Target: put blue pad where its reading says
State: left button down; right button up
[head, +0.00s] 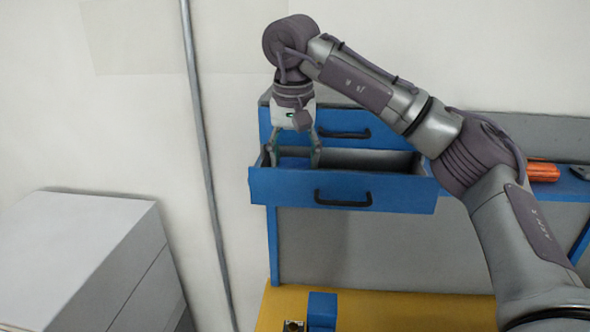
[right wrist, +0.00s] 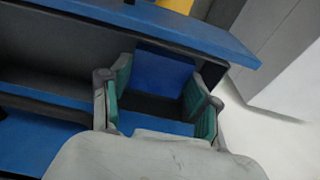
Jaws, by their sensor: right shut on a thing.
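My right gripper (head: 296,160) reaches down into the left end of an open blue drawer (head: 272,187). A blue pad (head: 293,162) shows between its fingers, low inside the drawer. In the right wrist view the green-lined fingers (right wrist: 157,88) stand wide apart with the flat blue pad (right wrist: 163,72) between them. The gripper is shut on the pad. Whether the pad touches the drawer floor is hard to tell. No reading on the pad can be made out. My left gripper is not in view.
The rest of the drawer looks empty. A closed blue drawer (head: 345,128) is above it. Below, a yellow surface (head: 400,308) holds a blue block (head: 322,310) and a small metal part (head: 293,325). An orange object (head: 542,171) lies at right. A grey cabinet (head: 75,255) stands left.

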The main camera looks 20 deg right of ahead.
aim_at(295, 164)
notch_tip(295, 164, down, 3)
jog(key=shift+s+r+p, duration=0.1)
jog(key=shift+p, duration=1.05)
jog(key=shift+f+p, duration=0.3)
jog(key=shift+w+d+f, duration=0.15)
jog(key=shift+w+f, duration=0.05)
jog(key=shift+f, duration=0.1)
jog(key=shift+f, duration=0.15)
jog(key=o, duration=1.3)
